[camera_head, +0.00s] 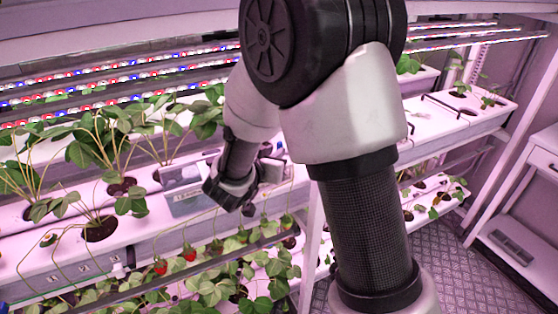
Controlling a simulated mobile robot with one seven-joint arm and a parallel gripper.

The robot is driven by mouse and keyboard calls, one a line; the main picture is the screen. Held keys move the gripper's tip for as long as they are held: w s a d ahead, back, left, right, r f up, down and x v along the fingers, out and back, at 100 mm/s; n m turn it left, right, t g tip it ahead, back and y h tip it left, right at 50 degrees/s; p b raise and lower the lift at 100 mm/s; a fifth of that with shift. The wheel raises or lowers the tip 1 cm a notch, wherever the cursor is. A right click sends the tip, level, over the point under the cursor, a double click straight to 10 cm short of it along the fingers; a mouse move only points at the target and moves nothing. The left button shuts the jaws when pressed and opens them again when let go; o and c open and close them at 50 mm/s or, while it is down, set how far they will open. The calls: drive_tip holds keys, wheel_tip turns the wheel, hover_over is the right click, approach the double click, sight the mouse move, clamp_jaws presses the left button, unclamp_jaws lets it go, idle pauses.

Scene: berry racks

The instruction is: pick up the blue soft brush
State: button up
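I cannot make out the blue soft brush; it may be hidden behind my arm or too small to tell. My gripper (270,168) is at the end of my bent arm, low over the white growing rack (140,228), just right of a clear bin.
A clear bin (183,206) stands on the rack, close left of my wrist. Strawberry plants (95,140) grow at the left, with red berries (189,253) hanging in front. A white shelf unit (540,165) stands far right, beyond open floor (470,265).

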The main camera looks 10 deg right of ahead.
sight(279, 147)
drive_tip(key=x, duration=0.5)
drive_tip(key=shift+w+d+p, duration=0.2)
drive_tip(key=shift+w+p, duration=0.1)
drive_tip(key=shift+w, duration=0.1)
drive_tip(key=shift+r, duration=0.1)
clamp_jaws()
